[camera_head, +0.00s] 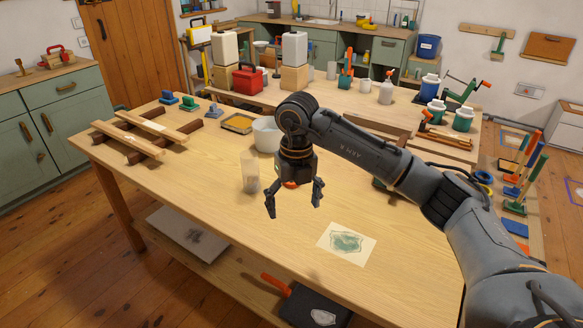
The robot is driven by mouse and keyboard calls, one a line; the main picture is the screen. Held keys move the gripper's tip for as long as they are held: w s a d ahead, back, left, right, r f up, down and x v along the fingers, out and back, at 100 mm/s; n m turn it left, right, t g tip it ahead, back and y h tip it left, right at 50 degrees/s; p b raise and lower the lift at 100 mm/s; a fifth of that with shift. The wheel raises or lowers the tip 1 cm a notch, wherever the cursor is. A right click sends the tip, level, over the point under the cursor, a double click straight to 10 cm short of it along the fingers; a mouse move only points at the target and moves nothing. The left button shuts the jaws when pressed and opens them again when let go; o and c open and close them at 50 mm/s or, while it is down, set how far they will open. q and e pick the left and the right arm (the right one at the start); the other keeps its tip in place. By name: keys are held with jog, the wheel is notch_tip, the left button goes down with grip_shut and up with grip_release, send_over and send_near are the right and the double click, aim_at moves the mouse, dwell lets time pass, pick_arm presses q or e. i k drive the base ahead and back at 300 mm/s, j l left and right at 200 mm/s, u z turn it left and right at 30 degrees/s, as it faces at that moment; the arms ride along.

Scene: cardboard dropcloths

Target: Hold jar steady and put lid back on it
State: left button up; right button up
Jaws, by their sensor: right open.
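A clear, upright jar (250,172) stands on the wooden table (215,195), just left of my right gripper. My right gripper (294,205) points down over the table with its two fingers spread and nothing visible between the tips. A small orange-red patch shows between the bases of the fingers; I cannot tell whether it is a lid or part of the gripper. No lid can be clearly made out. My left gripper is not in view.
A white bucket (266,134) stands behind the jar, partly hidden by my arm. Wooden rails (140,135) lie at the table's left end. A sheet with a green print (346,243) lies at the front right. The front left of the tabletop is clear.

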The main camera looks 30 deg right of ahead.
aim_at(251, 172)
jog(key=i+l, duration=0.6)
jog(key=i, duration=0.25)
